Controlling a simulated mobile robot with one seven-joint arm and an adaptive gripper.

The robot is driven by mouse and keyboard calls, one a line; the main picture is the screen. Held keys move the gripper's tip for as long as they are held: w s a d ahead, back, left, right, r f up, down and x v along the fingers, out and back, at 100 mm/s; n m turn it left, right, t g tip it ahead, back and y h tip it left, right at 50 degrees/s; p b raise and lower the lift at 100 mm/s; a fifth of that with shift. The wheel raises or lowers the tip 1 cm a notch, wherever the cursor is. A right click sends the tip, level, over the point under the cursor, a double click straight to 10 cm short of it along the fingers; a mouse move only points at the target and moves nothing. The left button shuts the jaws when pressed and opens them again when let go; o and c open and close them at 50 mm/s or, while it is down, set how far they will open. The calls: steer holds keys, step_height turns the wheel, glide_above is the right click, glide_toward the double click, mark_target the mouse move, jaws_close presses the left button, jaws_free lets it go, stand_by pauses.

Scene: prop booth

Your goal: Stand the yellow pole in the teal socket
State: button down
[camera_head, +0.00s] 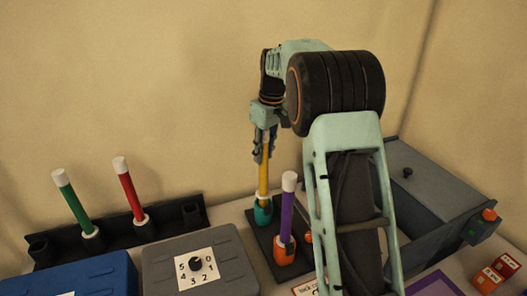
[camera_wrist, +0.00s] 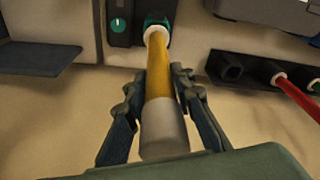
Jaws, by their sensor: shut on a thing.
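The yellow pole (camera_head: 264,180) is upright, and my gripper (camera_head: 265,152) is shut on its upper part. In the wrist view, the pole (camera_wrist: 159,75) runs between the two fingers of my gripper (camera_wrist: 158,88), with its grey-white cap nearest the camera. The teal socket (camera_head: 263,215) stands on a dark base directly under the pole. The pole's lower end, with a pale collar, meets the socket's mouth. In the wrist view, the teal socket (camera_wrist: 157,20) shows around that far end. I cannot tell how deep the end sits.
A purple pole (camera_head: 287,212) stands in an orange socket (camera_head: 284,252) close in front of the teal one. A dark rack (camera_head: 112,235) at left holds a green pole (camera_head: 71,202) and a red pole (camera_head: 128,190). A grey dial box (camera_head: 160,262) stands left; a grey bin (camera_head: 430,175) stands right.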

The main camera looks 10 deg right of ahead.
mark_target(267, 131)
step_height(267, 131, down, 3)
steer(key=shift+r+b, duration=0.1)
steer(key=shift+b, duration=0.7)
steer(key=c, duration=1.6)
jaws_free()
steer(key=r, duration=0.4)
steer(key=s+r, duration=0.1)
steer(key=r, duration=0.3)
steer(key=d+r, duration=0.1)
steer(key=r, duration=0.2)
steer(key=shift+s+r, duration=0.25)
steer(key=shift+r, duration=0.15)
